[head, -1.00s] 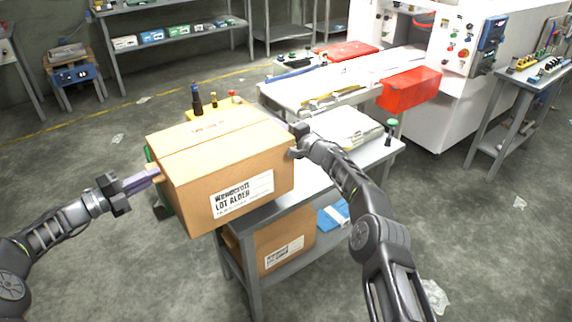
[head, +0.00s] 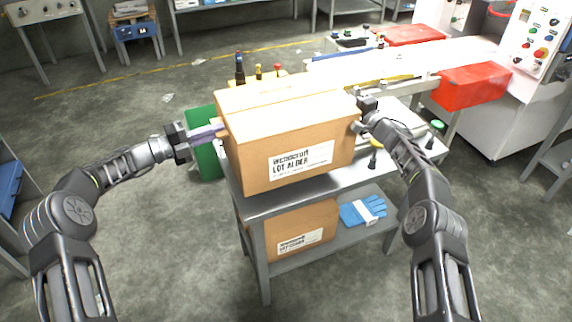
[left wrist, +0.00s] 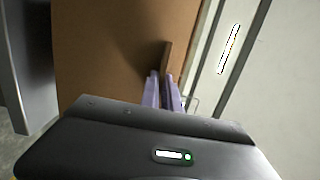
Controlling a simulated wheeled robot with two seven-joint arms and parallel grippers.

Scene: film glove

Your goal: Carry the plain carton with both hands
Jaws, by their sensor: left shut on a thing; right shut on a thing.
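The carton (head: 245,165) is a brown box with a white printed label on its front, between my two grippers over the front left of the grey table (head: 375,172). I cannot tell whether its underside touches the tabletop. My left gripper (head: 220,132) is shut on a small brown tab at the carton's left side; its purple fingers (left wrist: 163,92) and the carton's brown wall (left wrist: 105,50) show in the left wrist view. My right gripper (head: 358,112) is shut at the carton's right side; its fingertips are mostly hidden.
A second labelled carton (head: 325,222) and blue gloves (head: 352,212) lie on the table's lower shelf. Bottles (head: 240,72) stand behind the held carton. A green panel (head: 205,155) is at its left. A red bin (head: 470,87) hangs by the white machine. The floor at left is open.

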